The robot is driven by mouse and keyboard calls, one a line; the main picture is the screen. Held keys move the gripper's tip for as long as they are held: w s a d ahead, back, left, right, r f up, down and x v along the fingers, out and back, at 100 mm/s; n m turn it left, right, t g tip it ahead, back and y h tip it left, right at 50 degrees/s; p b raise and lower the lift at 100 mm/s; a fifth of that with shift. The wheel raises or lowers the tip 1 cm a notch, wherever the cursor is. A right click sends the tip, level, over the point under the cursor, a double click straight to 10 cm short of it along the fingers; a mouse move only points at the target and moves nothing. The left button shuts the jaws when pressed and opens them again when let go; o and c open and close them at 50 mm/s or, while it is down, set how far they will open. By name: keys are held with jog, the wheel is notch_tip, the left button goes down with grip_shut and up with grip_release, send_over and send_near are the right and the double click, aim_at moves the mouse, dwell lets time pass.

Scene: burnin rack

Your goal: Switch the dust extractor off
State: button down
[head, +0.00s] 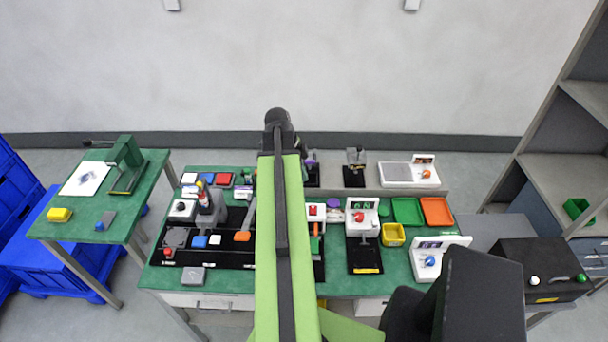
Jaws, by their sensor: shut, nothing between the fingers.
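No label that I can read marks the dust extractor, so I cannot tell for sure which unit it is. A black box (520,257) at the right has a white knob (534,280), a green-tipped lever (580,278) and a yellow label on its front. A white unit with a blue knob (430,261) stands left of it. My green arm rises through the middle of the view to a dark joint at the far side of the bench. My gripper's fingers do not show. The arm hides part of the bench.
The green bench (220,281) carries black panels with switches, a yellow bin (392,235), a green tray (407,211) and an orange tray (437,212). A side table (60,229) with a green press stands left. Grey shelving (562,166) rises at the right.

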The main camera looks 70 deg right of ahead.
aim_at(314, 207)
jog(key=shift+s+a+r, duration=0.1)
jog(key=shift+s+a, duration=0.15)
jog(key=shift+a, duration=0.2)
jog(key=shift+s+a+r, duration=0.1)
jog(key=shift+s+a, duration=0.1)
jog(key=shift+a, duration=0.25)
jog(key=shift+f+y, duration=0.1)
jog(key=shift+y, duration=0.2)
jog(key=b+x, duration=0.8)
jog(key=x, duration=0.1)
jog(key=w+b+x, duration=0.1)
jog(key=b+x, duration=0.3)
jog(key=b, duration=0.1)
jog(key=shift+s+f, duration=0.15)
jog(key=shift+f, duration=0.3)
jog(key=shift+d, duration=0.1)
